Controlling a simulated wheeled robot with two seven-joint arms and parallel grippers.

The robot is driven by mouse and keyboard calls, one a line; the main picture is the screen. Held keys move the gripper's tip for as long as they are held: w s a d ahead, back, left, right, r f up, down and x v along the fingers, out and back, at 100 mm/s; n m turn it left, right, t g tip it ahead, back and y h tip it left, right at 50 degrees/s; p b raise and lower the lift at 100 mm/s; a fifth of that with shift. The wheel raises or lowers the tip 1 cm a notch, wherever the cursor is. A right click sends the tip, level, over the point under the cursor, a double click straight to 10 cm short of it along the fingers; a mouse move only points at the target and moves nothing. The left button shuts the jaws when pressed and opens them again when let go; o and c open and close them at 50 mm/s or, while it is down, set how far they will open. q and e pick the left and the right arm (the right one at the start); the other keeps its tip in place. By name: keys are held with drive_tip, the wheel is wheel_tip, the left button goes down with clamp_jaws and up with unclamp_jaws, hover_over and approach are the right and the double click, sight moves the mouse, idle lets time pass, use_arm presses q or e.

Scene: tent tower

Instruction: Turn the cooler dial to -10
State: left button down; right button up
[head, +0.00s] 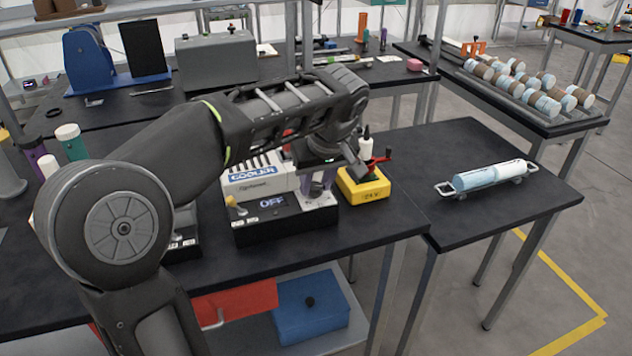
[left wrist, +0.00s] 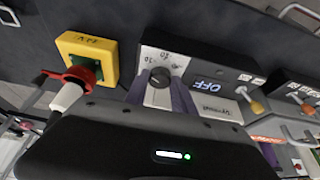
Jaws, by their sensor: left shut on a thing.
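The cooler (head: 257,182) is a white and black box with a blue "COOLER" label, standing on the dark table. Its display (head: 272,202) reads OFF. The dial (left wrist: 160,76) is a dark knob on a pale face with printed numbers, too small to read surely. My left gripper (head: 318,182) reaches down over the right part of the cooler. In the left wrist view its purple fingers (left wrist: 163,97) are on both sides of the dial, shut on it. In the head view the gripper and arm mostly hide the dial. My right gripper is in neither view.
A yellow box (head: 364,188) with a red-handled part stands close right of the cooler. A yellow-tipped lever (head: 236,205) is on the cooler's left front. A tray with cylinders (head: 488,177) is on the right table, with bare tabletop around it.

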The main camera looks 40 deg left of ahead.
use_arm(q)
drive_tip(key=c, duration=1.3)
unclamp_jaws()
drive_tip(key=shift+c, duration=0.2)
drive_tip(key=shift+r, duration=0.1)
drive_tip(key=p+v, duration=0.2)
drive_tip(key=v, duration=0.5)
drive_tip(key=shift+d+r, duration=0.15)
drive_tip(key=shift+r, duration=0.2)
drive_tip(key=shift+s, duration=0.1)
